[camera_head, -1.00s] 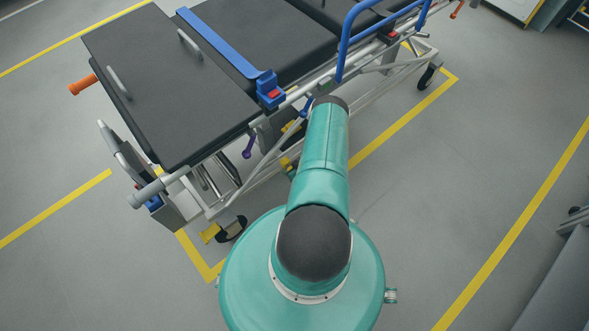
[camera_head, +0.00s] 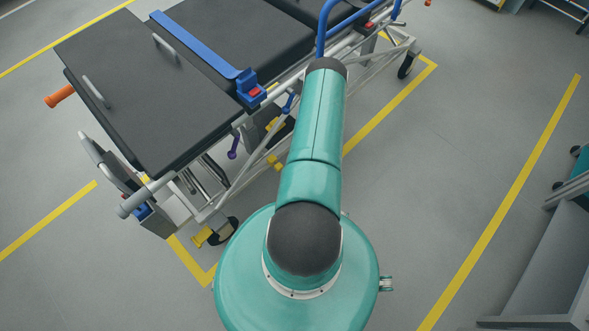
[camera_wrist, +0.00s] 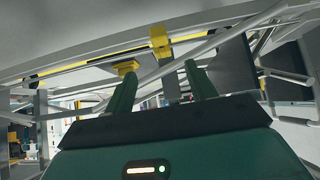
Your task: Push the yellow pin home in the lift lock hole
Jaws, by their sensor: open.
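In the wrist view my gripper (camera_wrist: 161,82) is open, with its two green fingers spread and nothing visible between them. Past the fingertips is a yellow block (camera_wrist: 160,40) on a pale rail, with a second yellow piece (camera_wrist: 126,67) to its left. I cannot tell whether either is the pin, and I cannot make out the lock hole. In the head view, small yellow parts (camera_head: 275,125) show on the stretcher's (camera_head: 140,85) near-side frame, left of my arm. My gripper is hidden there.
A blue side rail (camera_head: 325,22) rises close beyond my arm. A purple lever (camera_head: 233,148) hangs under the stretcher's edge, and a yellow pedal (camera_head: 201,237) sits by the near wheel. Floor to the right is clear up to a grey structure (camera_head: 545,275).

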